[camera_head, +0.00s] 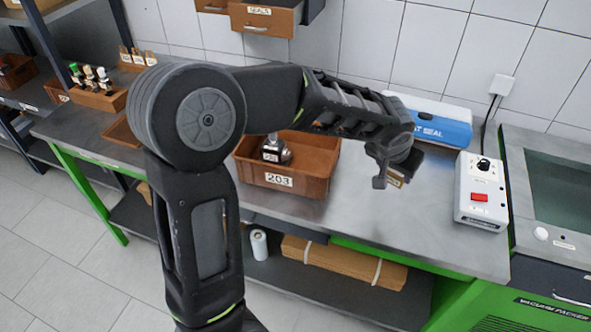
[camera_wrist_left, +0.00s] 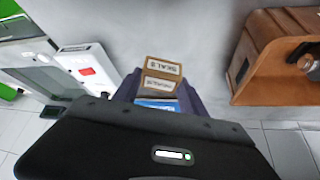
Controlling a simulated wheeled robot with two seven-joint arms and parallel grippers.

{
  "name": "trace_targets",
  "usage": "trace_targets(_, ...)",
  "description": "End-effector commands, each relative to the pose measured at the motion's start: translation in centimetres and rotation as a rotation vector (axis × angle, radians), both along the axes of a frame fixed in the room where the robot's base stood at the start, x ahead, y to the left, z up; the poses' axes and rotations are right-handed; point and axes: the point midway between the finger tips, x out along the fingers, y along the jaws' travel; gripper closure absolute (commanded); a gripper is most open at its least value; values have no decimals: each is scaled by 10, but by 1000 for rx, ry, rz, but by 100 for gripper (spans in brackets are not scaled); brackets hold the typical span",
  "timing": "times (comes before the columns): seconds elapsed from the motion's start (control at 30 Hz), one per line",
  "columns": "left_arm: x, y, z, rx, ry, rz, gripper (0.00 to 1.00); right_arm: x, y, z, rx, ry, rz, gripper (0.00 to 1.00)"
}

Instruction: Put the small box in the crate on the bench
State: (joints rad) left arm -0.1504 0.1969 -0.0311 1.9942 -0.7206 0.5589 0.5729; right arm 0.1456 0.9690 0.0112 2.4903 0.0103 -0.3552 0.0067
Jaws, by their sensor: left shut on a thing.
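My left gripper (camera_head: 394,174) is shut on a small brown box (camera_head: 397,182) above the bench, to the right of the crate. In the left wrist view the small box (camera_wrist_left: 163,67) shows a SEALS label and sits between the fingers. The brown crate (camera_head: 312,187), labelled 203, stands on the bench; a dark metal part (camera_head: 275,150) is inside it. My left arm hides part of the crate's back in the head view. The crate (camera_wrist_left: 250,75) also shows at the right of the left wrist view. My right gripper is not in view.
A white control box (camera_head: 481,190) with a red switch stands on the bench (camera_head: 350,225) at the right. A blue-and-white box (camera_head: 440,125) lies behind my gripper. A rack with bottles (camera_head: 95,95) is at the left. Bare bench lies between crate and control box.

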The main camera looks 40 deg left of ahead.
Motion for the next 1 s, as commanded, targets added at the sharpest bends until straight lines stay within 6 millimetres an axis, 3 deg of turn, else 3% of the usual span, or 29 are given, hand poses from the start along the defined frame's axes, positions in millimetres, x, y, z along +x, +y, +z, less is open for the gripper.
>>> trace_targets(0.3,1,2,-1,0,-1,4,91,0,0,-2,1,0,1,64)
trace_targets(0.47,7,21,-9,5,-5,42,91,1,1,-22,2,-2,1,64)
trace_targets(0.57,14,49,-16,12,-8,96,91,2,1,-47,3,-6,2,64)
trace_targets(0.73,20,116,-25,19,-11,217,91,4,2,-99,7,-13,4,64)
trace_targets(0.9,13,173,-25,13,-8,313,91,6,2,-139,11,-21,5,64)
trace_targets(1.0,6,197,-23,8,-5,352,91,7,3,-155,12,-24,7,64)
